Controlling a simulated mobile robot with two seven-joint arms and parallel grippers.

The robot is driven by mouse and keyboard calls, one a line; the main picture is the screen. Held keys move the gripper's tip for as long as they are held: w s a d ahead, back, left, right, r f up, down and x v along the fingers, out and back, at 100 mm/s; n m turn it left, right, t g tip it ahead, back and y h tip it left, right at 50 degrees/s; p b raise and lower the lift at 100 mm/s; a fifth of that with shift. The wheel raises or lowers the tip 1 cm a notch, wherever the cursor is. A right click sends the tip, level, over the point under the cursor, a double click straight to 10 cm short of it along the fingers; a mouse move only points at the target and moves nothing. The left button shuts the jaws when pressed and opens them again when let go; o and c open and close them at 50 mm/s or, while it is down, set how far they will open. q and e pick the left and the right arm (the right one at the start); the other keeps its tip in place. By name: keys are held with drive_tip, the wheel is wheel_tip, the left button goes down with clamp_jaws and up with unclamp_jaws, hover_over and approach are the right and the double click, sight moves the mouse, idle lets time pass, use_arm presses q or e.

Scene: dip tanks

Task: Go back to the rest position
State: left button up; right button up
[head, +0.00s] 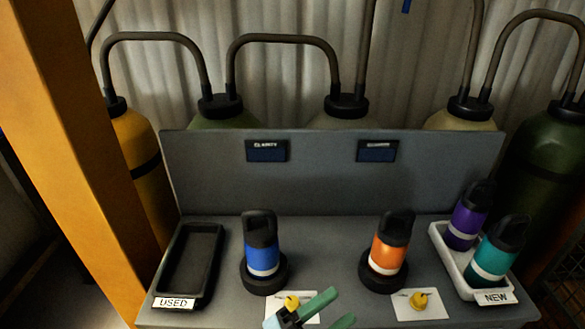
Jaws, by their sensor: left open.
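My left gripper (340,307) shows at the bottom edge, just right of centre, its green fingers apart and empty. It is in front of the bench and partly covers a white card (308,302) with a small yellow piece (291,301) on it. A blue bottle (262,248) with a black cap stands upright in a black round holder (263,276). An orange bottle (389,248) stands upright in a second black holder (382,279). My right gripper is not in view.
An empty black tray (210,280) labelled USED is at the left. A white tray (438,244) labelled NEW holds a purple bottle (466,218) and a teal bottle (494,252). Another card (432,312) holds a yellow piece (419,299). An orange post (85,150) rises at the left.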

use_arm(q)
drive_tip(key=s+a+f+n+t+y+p, duration=0.1)
drive_tip(key=s+a+f+n+t+y, duration=0.15)
drive_tip(key=a+f+n+y, duration=0.55)
drive_tip(key=s+a+f+n+t+y, duration=0.1)
drive_tip(key=s+a+f+n+y, duration=0.2)
drive_tip(key=a+f+n+y, duration=0.45)
drive_tip(key=s+a+f+n+g+y, duration=0.1)
drive_tip(key=s+a+f+n+g, duration=0.1)
drive_tip(key=s+a+f+n, duration=0.2)
drive_tip(key=s+a+f+n+g+y, duration=0.1)
drive_tip(key=s+a+f+n+g, duration=0.2)
drive_tip(key=s+a+f, duration=0.3)
drive_tip(key=s+a, duration=0.1)
drive_tip(key=s, duration=0.4)
drive_tip(key=shift+a+f+n+p, duration=0.2)
drive_tip(key=shift+f+n+p, duration=0.1)
drive_tip(key=shift+n+p, duration=0.05)
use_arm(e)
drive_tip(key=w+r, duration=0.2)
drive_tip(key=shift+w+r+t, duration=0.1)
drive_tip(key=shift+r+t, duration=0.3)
